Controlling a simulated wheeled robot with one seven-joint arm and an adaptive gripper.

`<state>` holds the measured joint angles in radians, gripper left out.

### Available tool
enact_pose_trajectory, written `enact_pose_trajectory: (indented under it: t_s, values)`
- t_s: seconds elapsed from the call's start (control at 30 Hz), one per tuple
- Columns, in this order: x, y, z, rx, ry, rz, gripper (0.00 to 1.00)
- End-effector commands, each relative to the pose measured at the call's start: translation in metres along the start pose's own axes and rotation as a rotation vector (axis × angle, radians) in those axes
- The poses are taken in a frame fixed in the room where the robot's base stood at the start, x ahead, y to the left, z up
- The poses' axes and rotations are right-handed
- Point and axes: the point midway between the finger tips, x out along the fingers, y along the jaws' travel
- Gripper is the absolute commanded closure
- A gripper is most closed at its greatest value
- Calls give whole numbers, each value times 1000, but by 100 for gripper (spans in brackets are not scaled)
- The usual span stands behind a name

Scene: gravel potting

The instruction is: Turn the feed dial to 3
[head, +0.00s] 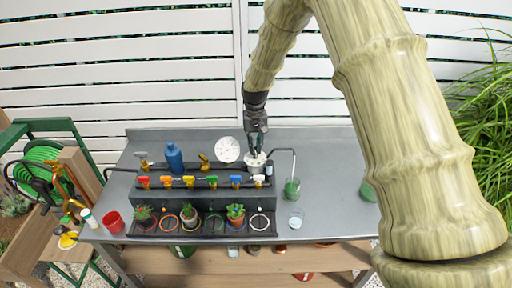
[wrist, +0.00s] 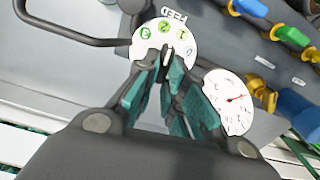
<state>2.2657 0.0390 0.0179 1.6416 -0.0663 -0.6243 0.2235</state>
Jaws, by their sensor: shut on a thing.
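The feed dial (head: 249,158) stands at the back right of the dark valve rack in the head view. In the wrist view its white face (wrist: 166,33) appears upside down, with a FEED label and green numbers along its edge. My gripper (head: 256,151) reaches down onto it from above. In the wrist view my gripper (wrist: 170,66) has its teal fingers closed around the dial's dark knob at the lower part of the face. The fingers hide most of the knob, and I cannot tell which number it points to.
A white gauge (head: 228,149) with a red needle stands beside the dial. The rack (head: 190,204) carries several coloured valves, with potted plants below. A bent pipe and a green cup (head: 292,187) are close on the right.

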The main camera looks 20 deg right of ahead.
Motion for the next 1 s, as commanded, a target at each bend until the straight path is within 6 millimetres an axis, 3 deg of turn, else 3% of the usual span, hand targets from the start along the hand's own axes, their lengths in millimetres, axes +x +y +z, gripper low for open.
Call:
enact_pose_trajectory:
  t_s: [0.6, 1.0]
  values:
    - [3, -6, 4, -580, -4, -2, 100]
    - [3, -8, 6, -864, -5, -1, 100]
